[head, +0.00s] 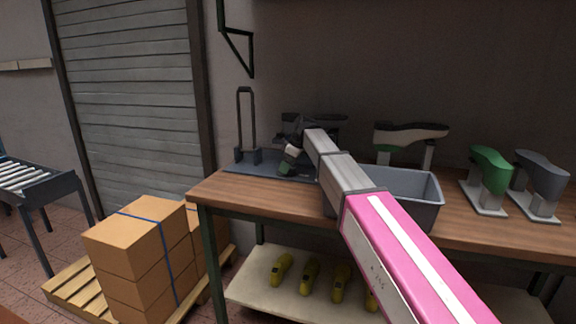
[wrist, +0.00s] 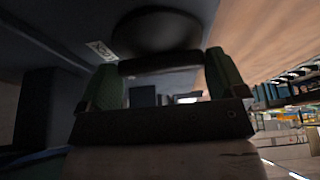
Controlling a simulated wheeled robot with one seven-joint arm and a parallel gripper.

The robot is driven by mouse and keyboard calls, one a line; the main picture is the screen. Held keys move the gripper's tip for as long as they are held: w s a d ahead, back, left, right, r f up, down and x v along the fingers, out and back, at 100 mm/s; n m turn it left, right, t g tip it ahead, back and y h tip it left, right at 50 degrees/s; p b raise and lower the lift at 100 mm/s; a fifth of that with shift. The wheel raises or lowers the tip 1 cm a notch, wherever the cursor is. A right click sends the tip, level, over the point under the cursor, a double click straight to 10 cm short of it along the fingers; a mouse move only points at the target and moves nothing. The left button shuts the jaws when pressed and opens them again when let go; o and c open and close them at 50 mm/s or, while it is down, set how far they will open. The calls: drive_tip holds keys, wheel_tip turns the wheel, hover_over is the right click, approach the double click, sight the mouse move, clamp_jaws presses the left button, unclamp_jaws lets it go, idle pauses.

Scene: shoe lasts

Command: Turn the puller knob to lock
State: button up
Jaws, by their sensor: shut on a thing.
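The puller (head: 245,155) stands at the left end of the workbench, with a dark base plate and an upright U-shaped handle. My gripper (head: 288,164) is low over the right part of its base. In the wrist view a dark round knob (wrist: 155,32) lies at the tips of my gripper (wrist: 160,60), whose green-padded fingers are spaced apart and shut on it. A small white label with dark marks (wrist: 102,50) is beside the knob; I cannot read it. In the head view the knob is hidden by my gripper and arm.
A grey bin (head: 415,190) sits right of the puller, partly behind my arm. Green (head: 490,170) and grey (head: 540,178) lasts stand further right. Strapped cartons (head: 140,245) are on a pallet at left.

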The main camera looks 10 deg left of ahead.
drive_tip(key=o, duration=0.6)
drive_tip(key=v, duration=1)
drive_tip(key=shift+d+r, duration=0.1)
drive_tip(key=shift+r, duration=0.25)
drive_tip(key=shift+s, duration=0.1)
